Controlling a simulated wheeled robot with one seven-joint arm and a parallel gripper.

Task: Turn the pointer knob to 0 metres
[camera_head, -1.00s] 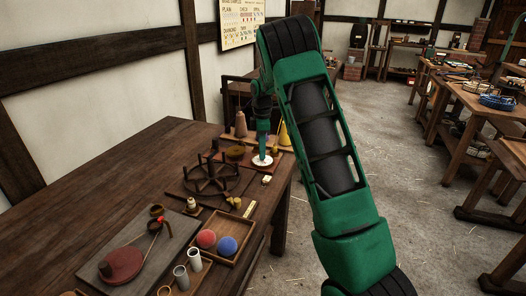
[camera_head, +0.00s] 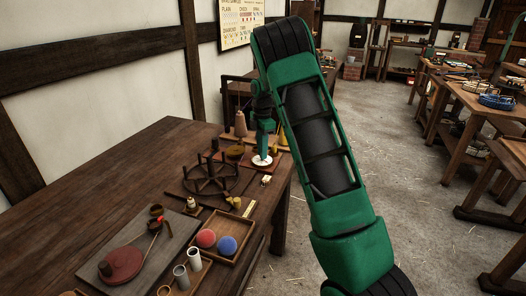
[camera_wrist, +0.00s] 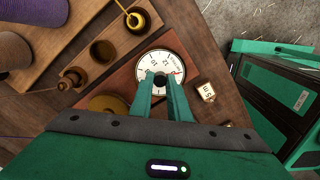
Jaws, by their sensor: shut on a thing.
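The round white dial (camera_wrist: 153,62) with black numbers and ticks is set in a reddish-brown board (camera_wrist: 120,88) in the wrist view. Its dark pointer knob (camera_wrist: 160,80) sits at the dial's middle, mostly hidden between my fingers. My gripper (camera_wrist: 160,84) points down over the dial and is shut on the knob. I cannot tell which mark the pointer faces. In the head view the dial (camera_head: 262,161) is a small white disc at the table's far right edge, with my gripper (camera_head: 263,153) on it.
A small marked block (camera_wrist: 206,91) lies right of the dial. A wooden rack (camera_wrist: 75,40) with cups and cones stands beside it. A dark spoked reel (camera_head: 210,176) and a tray with red and blue balls (camera_head: 247,240) are nearer on the table (camera_head: 110,190).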

